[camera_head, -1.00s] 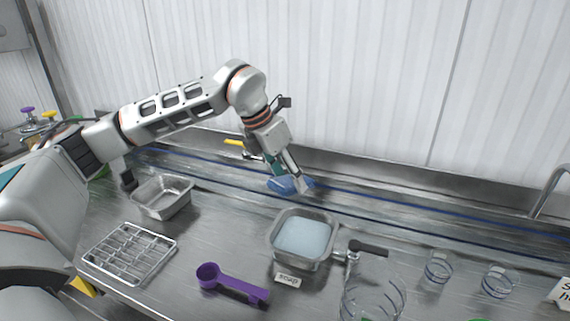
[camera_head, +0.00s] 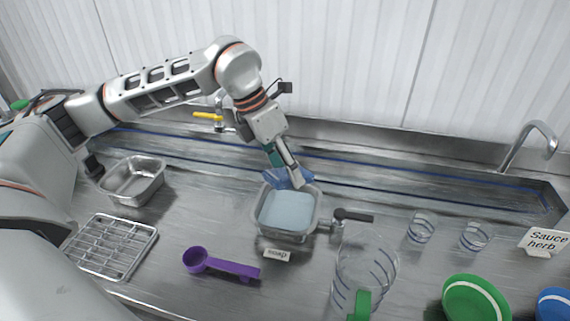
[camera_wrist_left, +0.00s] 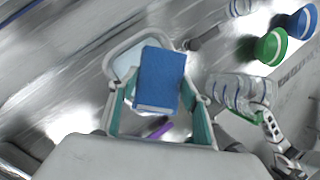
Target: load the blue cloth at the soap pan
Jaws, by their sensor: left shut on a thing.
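The soap pan (camera_head: 262,218) is a square metal pan of pale blue liquid on the counter, with a small soap label in front of it. My left gripper (camera_head: 288,180) is at the pan's back edge, shut on the blue cloth (camera_head: 277,177). In the left wrist view the blue cloth (camera_wrist_left: 160,80) sits between the fingers, in front of the soap pan (camera_wrist_left: 113,61), hiding much of it. I cannot tell whether the cloth touches the liquid.
A wire rack (camera_head: 112,246), an empty metal pan (camera_head: 133,180) and a purple scoop (camera_head: 222,264) lie to the left. A clear jug (camera_head: 366,268), small glasses (camera_head: 421,227) and a green bowl (camera_head: 474,300) stand to the right. A sink trough runs behind.

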